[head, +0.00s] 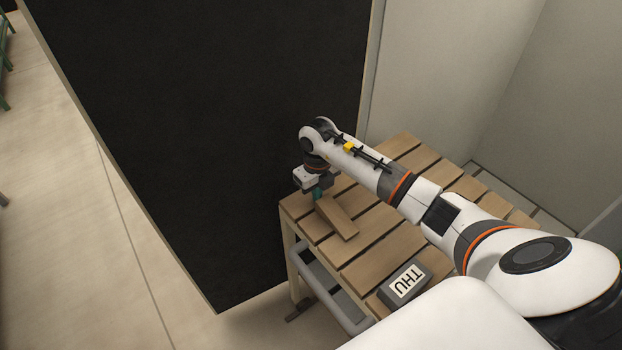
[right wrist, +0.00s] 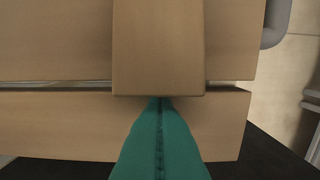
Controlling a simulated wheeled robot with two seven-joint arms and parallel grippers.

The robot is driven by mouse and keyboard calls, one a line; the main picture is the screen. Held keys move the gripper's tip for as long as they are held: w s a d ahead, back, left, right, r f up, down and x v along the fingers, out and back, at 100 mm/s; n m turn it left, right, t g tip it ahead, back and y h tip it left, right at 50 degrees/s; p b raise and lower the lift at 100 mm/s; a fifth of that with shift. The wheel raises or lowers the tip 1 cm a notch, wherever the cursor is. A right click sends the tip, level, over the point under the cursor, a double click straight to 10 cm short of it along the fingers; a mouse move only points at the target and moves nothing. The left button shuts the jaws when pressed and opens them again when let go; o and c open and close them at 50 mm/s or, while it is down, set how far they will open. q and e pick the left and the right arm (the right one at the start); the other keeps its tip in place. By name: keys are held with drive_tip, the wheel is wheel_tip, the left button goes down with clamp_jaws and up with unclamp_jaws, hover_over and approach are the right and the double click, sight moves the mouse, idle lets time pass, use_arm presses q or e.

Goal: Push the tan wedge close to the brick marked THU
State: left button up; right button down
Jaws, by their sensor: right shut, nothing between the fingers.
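The tan wedge (head: 338,217) lies on the slatted wooden table near its left end. In the right wrist view the wedge (right wrist: 158,45) fills the upper middle. My right gripper (head: 318,194) is shut and empty, low over the table at the far end of the wedge. In the right wrist view its green fingertips (right wrist: 160,101) are together at the wedge's near end face, touching it or very close. The brick marked THU (head: 405,284) is dark grey with a white label and sits near the table's front edge, apart from the wedge. My left gripper is not in view.
The slatted table (head: 362,251) has gaps between its boards. A grey rail (head: 328,290) runs along its front side. A large black panel (head: 220,120) stands behind and left of the table. The slats between wedge and brick are clear.

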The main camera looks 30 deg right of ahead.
sight(349, 229)
drive_tip(key=shift+s, duration=0.25)
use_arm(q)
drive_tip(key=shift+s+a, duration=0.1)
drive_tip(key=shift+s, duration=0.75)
